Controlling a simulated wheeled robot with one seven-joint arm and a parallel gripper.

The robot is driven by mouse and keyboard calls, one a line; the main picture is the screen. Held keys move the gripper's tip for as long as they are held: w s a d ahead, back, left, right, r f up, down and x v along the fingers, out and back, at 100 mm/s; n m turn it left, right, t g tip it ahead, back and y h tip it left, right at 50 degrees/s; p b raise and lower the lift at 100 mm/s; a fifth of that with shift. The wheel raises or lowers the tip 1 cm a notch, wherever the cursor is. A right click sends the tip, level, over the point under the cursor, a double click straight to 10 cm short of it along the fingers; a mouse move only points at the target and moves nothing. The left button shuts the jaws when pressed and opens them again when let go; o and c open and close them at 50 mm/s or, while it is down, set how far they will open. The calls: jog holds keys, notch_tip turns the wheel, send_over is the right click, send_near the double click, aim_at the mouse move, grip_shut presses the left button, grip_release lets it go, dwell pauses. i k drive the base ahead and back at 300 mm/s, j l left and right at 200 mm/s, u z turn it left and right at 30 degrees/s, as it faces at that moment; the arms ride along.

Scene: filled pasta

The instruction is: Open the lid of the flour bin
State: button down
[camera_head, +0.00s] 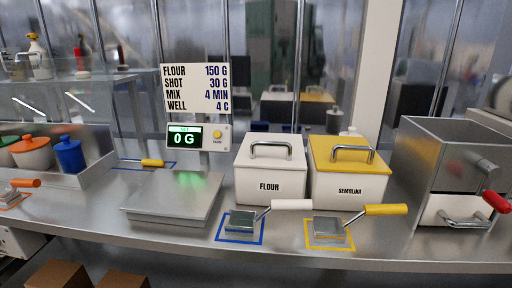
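The flour bin (269,185) is a white box labelled FLOUR, standing on the steel counter right of the scale. Its white lid (256,157) lies closed on top and carries a metal loop handle (271,145). My gripper is not in view, so its place relative to the bin and its state do not show.
A semolina bin (347,185) with a yellow lid stands close on the right. Scoops with a white handle (291,204) and a yellow handle (385,210) lie in front. A scale (174,195) stands left. A steel machine (450,150) stands far right.

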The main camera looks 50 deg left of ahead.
aim_at(267, 150)
jog(key=u, duration=1.65)
